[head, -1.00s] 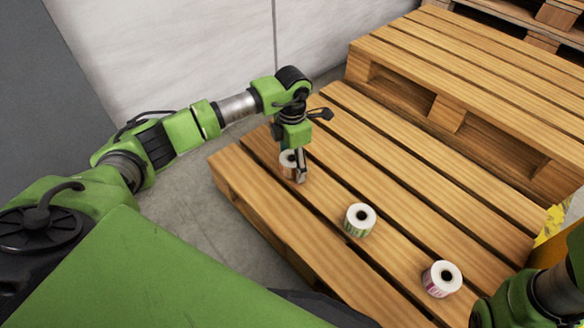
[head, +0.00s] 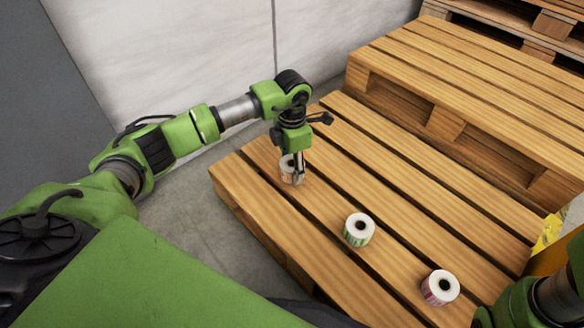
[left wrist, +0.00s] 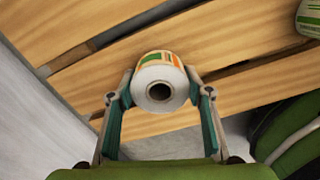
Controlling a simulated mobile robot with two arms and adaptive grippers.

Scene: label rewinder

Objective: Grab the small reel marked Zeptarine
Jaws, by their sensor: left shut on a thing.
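My left gripper (head: 296,174) points down at the far left end of the near pallet. It is shut on a small white reel (head: 287,170). In the left wrist view the two fingers (left wrist: 160,92) press on opposite sides of this reel (left wrist: 158,75), which has a green, white and orange label and a dark core hole. Its print is too small to read. A green-labelled reel (head: 359,230) stands on the pallet to the right. A reel with a pink-red label (head: 440,288) stands farther right. I cannot read the name Zeptarine on any reel.
The reels are on a slatted wooden pallet (head: 400,215) with gaps between boards. A higher pallet stack (head: 470,90) stands behind it. A pale wall (head: 180,60) rises behind my left arm. Part of my right arm shows at the lower right.

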